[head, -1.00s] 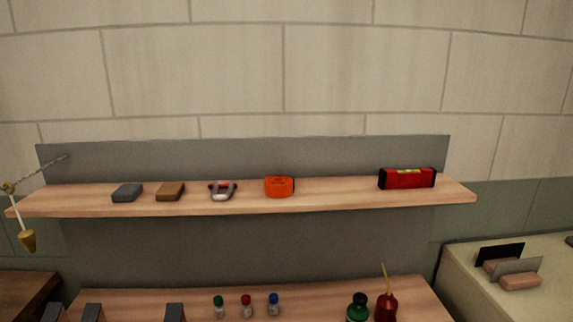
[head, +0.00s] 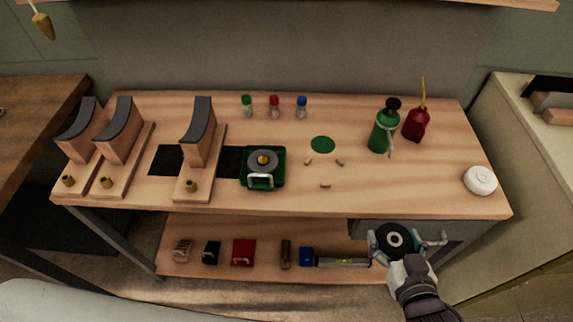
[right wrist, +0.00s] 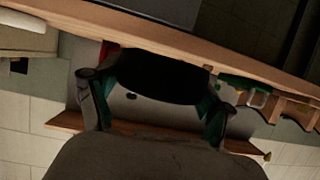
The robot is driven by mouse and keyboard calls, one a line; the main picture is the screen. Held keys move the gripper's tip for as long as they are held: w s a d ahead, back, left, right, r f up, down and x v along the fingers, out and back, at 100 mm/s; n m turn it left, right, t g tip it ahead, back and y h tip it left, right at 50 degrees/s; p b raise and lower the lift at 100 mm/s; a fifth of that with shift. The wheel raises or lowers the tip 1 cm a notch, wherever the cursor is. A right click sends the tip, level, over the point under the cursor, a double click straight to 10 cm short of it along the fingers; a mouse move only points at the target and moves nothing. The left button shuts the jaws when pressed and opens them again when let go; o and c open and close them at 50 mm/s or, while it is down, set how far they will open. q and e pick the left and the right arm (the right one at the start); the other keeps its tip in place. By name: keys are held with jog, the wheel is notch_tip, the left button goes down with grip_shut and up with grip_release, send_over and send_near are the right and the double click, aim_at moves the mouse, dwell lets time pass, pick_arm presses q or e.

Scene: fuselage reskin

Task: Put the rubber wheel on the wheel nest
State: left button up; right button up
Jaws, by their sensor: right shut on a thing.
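The rubber wheel (head: 381,238) is a black disc with a pale hub. My right gripper (head: 405,242) is shut on it, in front of the bench's front edge at the right. In the right wrist view the dark wheel (right wrist: 155,82) sits between the two fingers of the right gripper (right wrist: 158,100). Several small wooden pegs (head: 325,185) stand in a triangle on the bench top, up and left of the wheel; they look like the wheel nest, with nothing on them. My left gripper is not in view.
The bench (head: 420,190) holds a green device (head: 262,180) left of the pegs, a green bottle (head: 380,135) and red oil can (head: 416,125) behind right, and a white disc (head: 480,180) at right. Curved stands (head: 200,140) fill the left. Bench top right of the pegs is clear.

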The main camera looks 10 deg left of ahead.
jog(key=shift+s+f, duration=0.2)
jog(key=shift+f, duration=0.05)
jog(key=shift+w+a+r, duration=0.1)
jog(key=shift+w+r, duration=0.05)
jog(key=shift+w, duration=0.25)
jog(key=p, duration=0.2)
send_near(372, 181)
jog(key=w, duration=0.6)
jog(key=shift+w+a+r, duration=0.2)
jog(key=shift+a+r, duration=0.05)
jog(key=shift+a, duration=0.1)
jog(key=shift+w+a+r, duration=0.1)
jog(key=shift+w+a, duration=0.05)
jog(key=shift+w, duration=1.1)
jog(key=shift+w+f, duration=0.2)
jog(key=shift+f, duration=0.7)
jog(key=shift+f, duration=0.1)
jog(key=o, duration=1.2)
jog(key=shift+s, duration=0.1)
jog(key=shift+o, duration=0.2)
